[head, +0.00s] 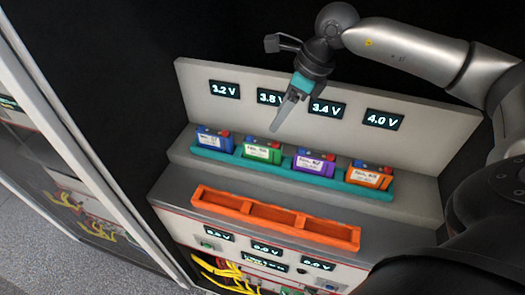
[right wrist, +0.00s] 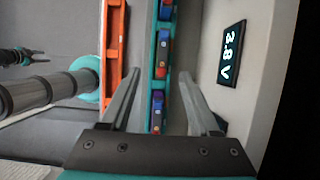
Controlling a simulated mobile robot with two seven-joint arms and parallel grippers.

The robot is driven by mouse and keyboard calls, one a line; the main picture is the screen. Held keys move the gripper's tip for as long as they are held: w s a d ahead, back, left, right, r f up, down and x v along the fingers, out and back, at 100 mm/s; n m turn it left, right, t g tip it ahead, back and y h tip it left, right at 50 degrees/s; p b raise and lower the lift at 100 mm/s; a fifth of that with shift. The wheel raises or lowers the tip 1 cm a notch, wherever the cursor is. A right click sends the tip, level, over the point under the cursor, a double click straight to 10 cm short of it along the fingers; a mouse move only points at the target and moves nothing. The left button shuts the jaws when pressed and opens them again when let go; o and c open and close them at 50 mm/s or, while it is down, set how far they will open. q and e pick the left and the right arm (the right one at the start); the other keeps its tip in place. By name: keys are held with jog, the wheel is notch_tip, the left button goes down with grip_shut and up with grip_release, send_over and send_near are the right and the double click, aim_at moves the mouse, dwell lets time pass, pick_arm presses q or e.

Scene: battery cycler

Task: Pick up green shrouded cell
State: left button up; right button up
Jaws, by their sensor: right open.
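The green shrouded cell (head: 262,150) stands in the teal rack (head: 222,157), second from the left in the head view. It has a green body, a white label and a blue top with a red part. My right gripper (head: 276,128) is open and empty, pointing down just above and in front of this cell's top. In the right wrist view, the fingers of my right gripper (right wrist: 158,80) lie on either side of the rack's row. Cells show between and beyond them, but their body colours are hidden from above.
A blue cell (head: 208,140) stands left of the green one; a purple cell (head: 312,163) and an orange cell (head: 368,177) stand right. An empty orange tray (head: 275,219) lies in front. The upright panel (head: 205,72) with voltage displays is close behind.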

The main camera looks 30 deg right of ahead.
aim_at(262, 142)
jog(key=x, duration=0.6)
jog(key=shift+w+a+f, duration=0.15)
jog(key=shift+f, duration=0.1)
jog(key=shift+d+p+x, duration=0.15)
jog(key=shift+p+x, duration=0.2)
jog(key=shift+x, duration=1)
jog(key=shift+d+p+x, duration=0.1)
jog(key=shift+p+x, duration=0.25)
jog(key=shift+x, duration=1)
jog(key=shift+w, duration=0.1)
jog(key=shift+c, duration=0.2)
grip_shut()
jog(key=shift+r, duration=0.1)
